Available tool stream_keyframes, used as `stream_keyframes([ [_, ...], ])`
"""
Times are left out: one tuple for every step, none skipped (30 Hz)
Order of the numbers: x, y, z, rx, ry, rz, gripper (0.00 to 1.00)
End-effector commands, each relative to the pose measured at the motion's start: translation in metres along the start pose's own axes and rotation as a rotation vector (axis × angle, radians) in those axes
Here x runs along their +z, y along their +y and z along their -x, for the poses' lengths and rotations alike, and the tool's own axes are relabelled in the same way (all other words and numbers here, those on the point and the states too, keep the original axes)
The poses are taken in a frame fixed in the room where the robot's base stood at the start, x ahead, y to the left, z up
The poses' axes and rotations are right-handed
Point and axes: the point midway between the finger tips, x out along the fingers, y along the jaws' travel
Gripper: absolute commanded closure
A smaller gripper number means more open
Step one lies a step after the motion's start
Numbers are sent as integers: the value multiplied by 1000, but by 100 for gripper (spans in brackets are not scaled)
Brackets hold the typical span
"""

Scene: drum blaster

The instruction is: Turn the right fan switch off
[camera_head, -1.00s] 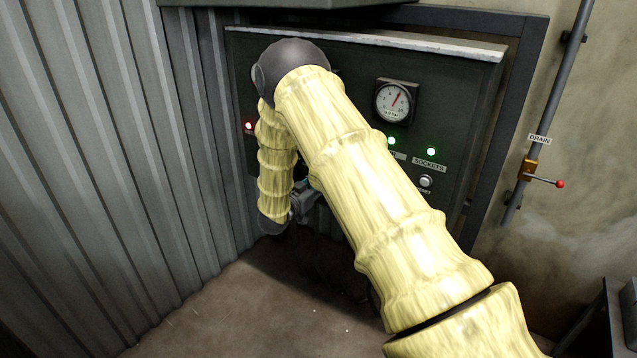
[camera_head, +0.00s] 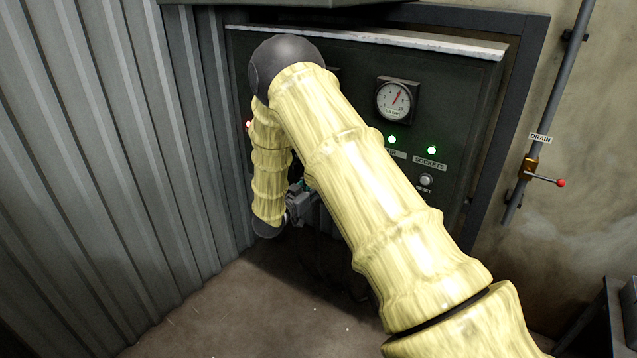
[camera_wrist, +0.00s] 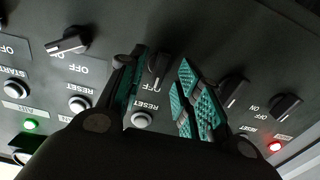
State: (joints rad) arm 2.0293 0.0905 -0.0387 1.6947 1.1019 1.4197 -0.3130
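In the wrist view the panel appears upside down. My gripper (camera_wrist: 161,76) has its two teal-padded fingers spread, pointing at the panel. A black rotary switch (camera_wrist: 158,62) shows in the gap between the fingertips, with part of an OFF label below it. I cannot tell whether a finger touches it. Other black switches stand to the left (camera_wrist: 70,42) and to the right (camera_wrist: 233,90) and (camera_wrist: 286,106). No fan label is readable, so I cannot tell which one is the right fan switch. In the head view my arm hides the switches and most of the gripper.
The panel (camera_head: 455,95) carries a gauge (camera_head: 394,100), green lamps (camera_head: 432,150) and a reset button (camera_head: 426,180). The wrist view shows a lit red lamp (camera_wrist: 275,146). A corrugated wall (camera_head: 110,130) stands close at left, a drain pipe (camera_head: 548,110) at right.

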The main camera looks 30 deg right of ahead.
Motion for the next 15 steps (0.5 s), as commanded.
stream_keyframes([
  [0, -1, 10, -2, 0, 1, 66],
  [0, -1, 15, -2, 0, 1, 66],
  [0, -1, 23, -2, 0, 1, 66],
  [0, -1, 28, -2, 0, 1, 66],
  [-1, -1, 34, -2, 1, 1, 66],
  [-1, -1, 42, -2, 1, 1, 66],
  [0, -1, 47, -2, 0, 1, 66],
  [0, -1, 52, -2, 0, 2, 66],
  [0, -1, 59, -2, 0, 1, 66],
  [-1, -1, 64, -2, 1, 1, 66],
  [-1, 0, 68, -1, 1, 1, 66],
  [0, 0, 74, -1, 0, 0, 66],
  [0, 0, 78, -1, 0, 0, 66],
  [0, 0, 81, -1, 0, 1, 66],
  [0, 0, 85, -1, 0, 1, 66],
])
